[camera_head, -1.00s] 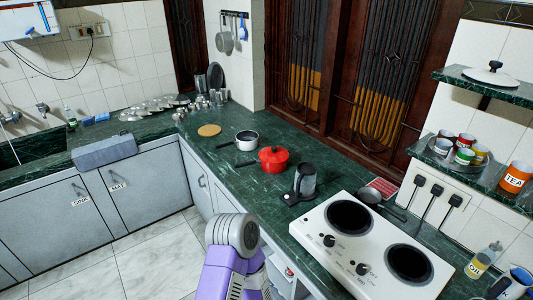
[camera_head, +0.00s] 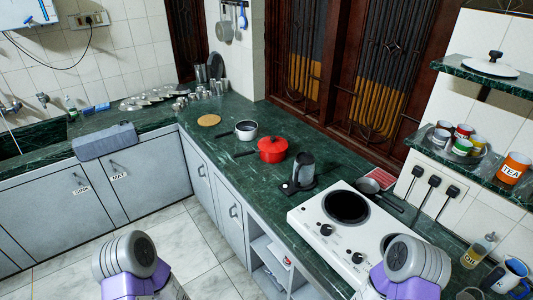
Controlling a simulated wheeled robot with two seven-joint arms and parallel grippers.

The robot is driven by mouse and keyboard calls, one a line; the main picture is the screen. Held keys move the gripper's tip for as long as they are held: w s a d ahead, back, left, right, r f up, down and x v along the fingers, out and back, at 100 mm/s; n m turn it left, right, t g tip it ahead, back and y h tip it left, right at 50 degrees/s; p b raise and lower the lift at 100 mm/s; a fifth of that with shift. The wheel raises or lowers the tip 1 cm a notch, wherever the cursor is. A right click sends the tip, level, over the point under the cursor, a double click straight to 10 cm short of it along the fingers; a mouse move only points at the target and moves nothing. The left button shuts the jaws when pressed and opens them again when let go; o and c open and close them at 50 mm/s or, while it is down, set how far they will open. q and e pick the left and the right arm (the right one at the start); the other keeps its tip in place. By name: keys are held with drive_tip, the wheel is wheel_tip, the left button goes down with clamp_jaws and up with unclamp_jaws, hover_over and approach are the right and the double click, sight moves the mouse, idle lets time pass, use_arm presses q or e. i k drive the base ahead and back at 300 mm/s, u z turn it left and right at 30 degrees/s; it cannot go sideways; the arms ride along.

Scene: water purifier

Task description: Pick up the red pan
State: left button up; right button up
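The red pan (camera_head: 272,150) stands on the green counter, with a red lid and a dark handle that points left. Nothing is holding it. Two grey and purple links of my arms rise from the bottom edge, one at lower left and one at lower right in front of the white stove. Both are well short of the red pan. Neither gripper's fingers show in this view.
A small white pot (camera_head: 246,130) stands just behind the red pan. A dark kettle (camera_head: 303,171) is to its right, before the white stove (camera_head: 318,213). A round cork mat (camera_head: 208,120) lies farther left. The counter (camera_head: 222,156) front-left of the pan is clear.

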sight(272, 158)
drive_tip(key=u, duration=1.55)
drive_tip(key=i, duration=2.05)
drive_tip(key=z, duration=1.8)
